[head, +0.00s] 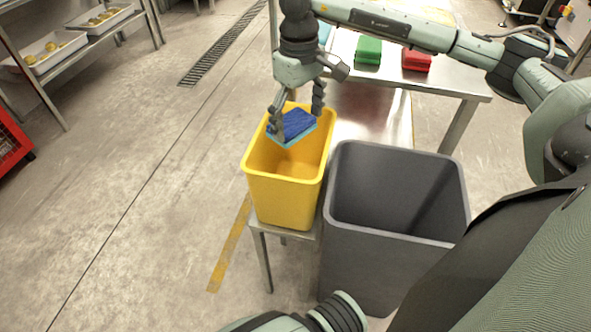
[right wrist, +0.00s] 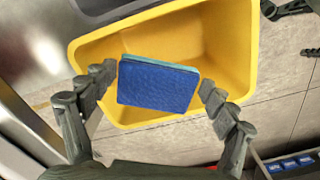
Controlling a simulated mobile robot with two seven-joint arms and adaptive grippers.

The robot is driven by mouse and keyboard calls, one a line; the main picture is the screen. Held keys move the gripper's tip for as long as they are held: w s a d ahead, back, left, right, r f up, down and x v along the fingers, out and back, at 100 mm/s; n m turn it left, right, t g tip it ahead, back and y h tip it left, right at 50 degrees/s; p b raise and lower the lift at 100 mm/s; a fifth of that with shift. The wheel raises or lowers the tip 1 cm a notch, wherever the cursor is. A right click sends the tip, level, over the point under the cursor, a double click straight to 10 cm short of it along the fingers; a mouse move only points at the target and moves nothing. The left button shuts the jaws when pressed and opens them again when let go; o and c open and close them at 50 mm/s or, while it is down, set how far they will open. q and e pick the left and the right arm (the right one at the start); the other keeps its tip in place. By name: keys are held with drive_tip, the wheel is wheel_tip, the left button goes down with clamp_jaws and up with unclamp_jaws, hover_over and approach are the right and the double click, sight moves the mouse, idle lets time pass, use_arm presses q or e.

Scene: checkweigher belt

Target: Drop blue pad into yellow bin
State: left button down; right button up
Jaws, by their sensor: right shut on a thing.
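The blue pad (head: 293,125) is a flat block with a dark blue face and a light blue layer. My right gripper (head: 298,120) is shut on it, one finger at each end. The right wrist view also shows the pad (right wrist: 157,86) between the fingers. The yellow bin (head: 287,198) stands upright on a small metal stand. The held pad is over the bin's open mouth, around rim height in the head view; its exact height is hard to tell. The bin (right wrist: 222,36) looks empty where its inside shows. My left gripper is not in view.
A large grey bin (head: 385,262) stands right beside the yellow bin. Behind them, a steel table (head: 452,82) holds a green pad (head: 368,50) and a red pad (head: 416,60). A shelf with trays (head: 52,55) stands at the left. The floor left of the bins is clear.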

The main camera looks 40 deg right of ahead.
drive_tip(key=o, duration=1)
wheel_tip(320, 180, up, 12)
idle(0.5)
